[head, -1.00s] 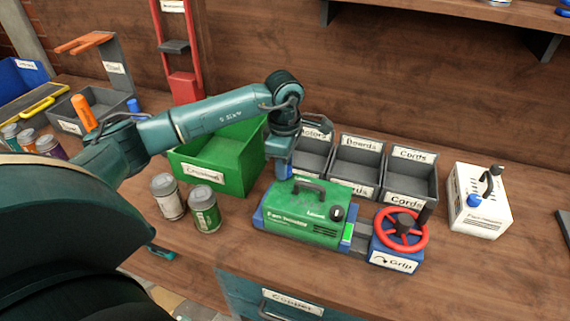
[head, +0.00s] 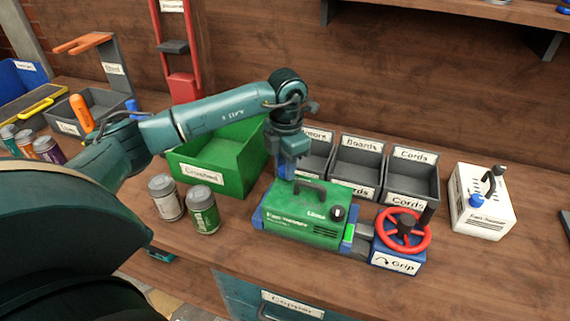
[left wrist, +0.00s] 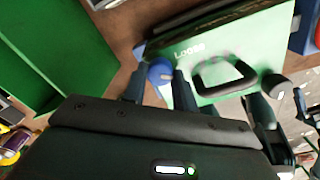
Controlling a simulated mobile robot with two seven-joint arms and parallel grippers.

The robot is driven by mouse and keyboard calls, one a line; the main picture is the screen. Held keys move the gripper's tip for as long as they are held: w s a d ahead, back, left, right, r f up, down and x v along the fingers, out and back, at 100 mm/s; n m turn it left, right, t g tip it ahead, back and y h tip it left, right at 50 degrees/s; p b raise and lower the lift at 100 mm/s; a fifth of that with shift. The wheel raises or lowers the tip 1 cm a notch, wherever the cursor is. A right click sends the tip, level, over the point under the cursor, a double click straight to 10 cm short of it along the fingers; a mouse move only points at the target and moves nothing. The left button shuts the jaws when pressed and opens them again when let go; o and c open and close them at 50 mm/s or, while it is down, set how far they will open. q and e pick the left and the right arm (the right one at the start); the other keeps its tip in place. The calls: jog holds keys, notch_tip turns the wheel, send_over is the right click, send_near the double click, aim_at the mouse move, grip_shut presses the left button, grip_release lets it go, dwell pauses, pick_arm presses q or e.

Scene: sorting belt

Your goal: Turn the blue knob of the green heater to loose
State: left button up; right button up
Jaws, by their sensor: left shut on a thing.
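The green heater (head: 300,222) sits on the bench between the blue jaws of a clamp. It has a dark handle (head: 307,186) and a black knob (head: 338,213) on top. My left gripper (head: 287,170) points down at the heater's back left corner. In the left wrist view, its two fingers (left wrist: 158,88) are shut on the blue knob (left wrist: 160,70). The word "Loose" (left wrist: 190,50) shows on the heater beside the knob. In the head view my gripper hides the knob. The knob's exact setting cannot be read.
The clamp's red wheel (head: 403,230) stands right of the heater. A white device (head: 482,202) with its own blue knob is further right. A green crate (head: 222,162) and two cans (head: 203,210) are left, and grey bins (head: 357,164) behind.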

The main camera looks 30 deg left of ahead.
pick_arm(q)
jog(key=n, duration=0.4)
jog(key=shift+n, duration=0.3)
jog(key=n, duration=0.4)
jog(key=shift+r+n, duration=0.1)
jog(key=shift+n, duration=0.2)
jog(key=n+p, duration=0.1)
jog(key=n, duration=0.3)
jog(key=shift+n, duration=0.3)
jog(key=shift+w+n+g+p, duration=0.1)
jog(key=shift+n+g+p, duration=0.25)
jog(key=shift+n, duration=1.45)
pick_arm(e)
jog(key=shift+s+d+r+g, duration=0.15)
jog(key=shift+s+d+g, duration=0.1)
jog(key=shift+d+g, duration=0.1)
pick_arm(q)
jog(key=shift+n, duration=0.3)
jog(key=o, duration=1)
pick_arm(e)
jog(key=shift+w+r, duration=0.1)
jog(key=shift+w, duration=0.05)
